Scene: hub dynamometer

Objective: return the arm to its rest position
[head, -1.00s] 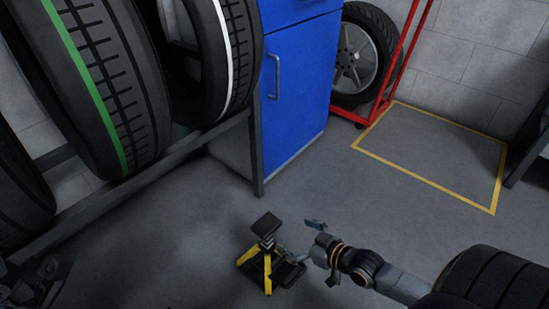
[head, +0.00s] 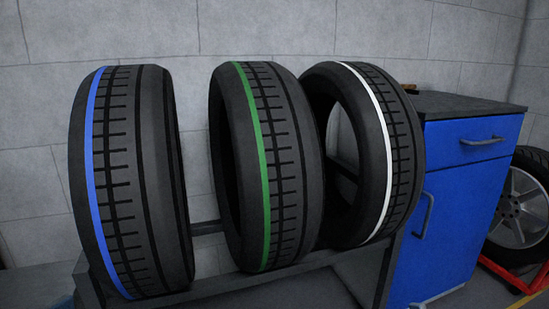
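Neither of my arms nor grippers shows in the head view now, so I cannot see where they are or how their fingers stand. The view is filled by a tire rack (head: 345,279) with three tires standing upright on it. They are a blue-striped tire (head: 145,180) on the left, a green-striped tire (head: 285,165) in the middle and a white-striped tire (head: 400,150) on the right.
A blue cabinet (head: 460,220) with a dark top stands right of the rack. A wheel (head: 520,205) on a red stand (head: 515,275) is at the right edge. A grey block wall (head: 270,30) closes off the back.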

